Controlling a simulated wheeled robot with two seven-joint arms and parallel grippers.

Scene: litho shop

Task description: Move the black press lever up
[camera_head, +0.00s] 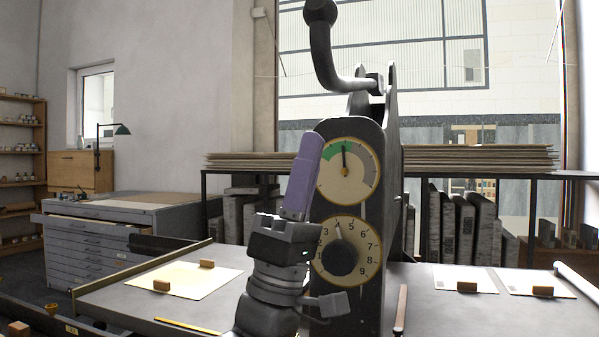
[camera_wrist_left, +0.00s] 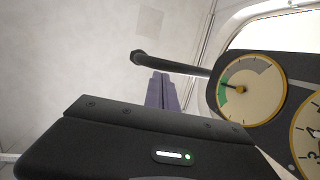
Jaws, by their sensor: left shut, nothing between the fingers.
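The black press lever (camera_head: 320,55) rises from the top of the dark press (camera_head: 392,130) and bends upward to a round knob at the top edge of the head view. In the left wrist view the lever (camera_wrist_left: 180,65) runs from its knob at the left toward the press, behind my fingertips. My left gripper (camera_head: 313,140) has its purple fingers shut and empty, pointing up beside the press's upper dial. Its fingertips are below the lever's bend in the head view. The left wrist view also shows the fingers (camera_wrist_left: 162,90); whether they touch the lever I cannot tell. My right gripper is not in view.
The press face carries a green-marked gauge (camera_head: 346,172) and a numbered dial (camera_head: 345,255) with a black knob. Tables with paper sheets (camera_head: 190,280) and small wooden blocks flank the press. A rack (camera_head: 480,160) with stacked boards stands behind. The air around the lever looks free.

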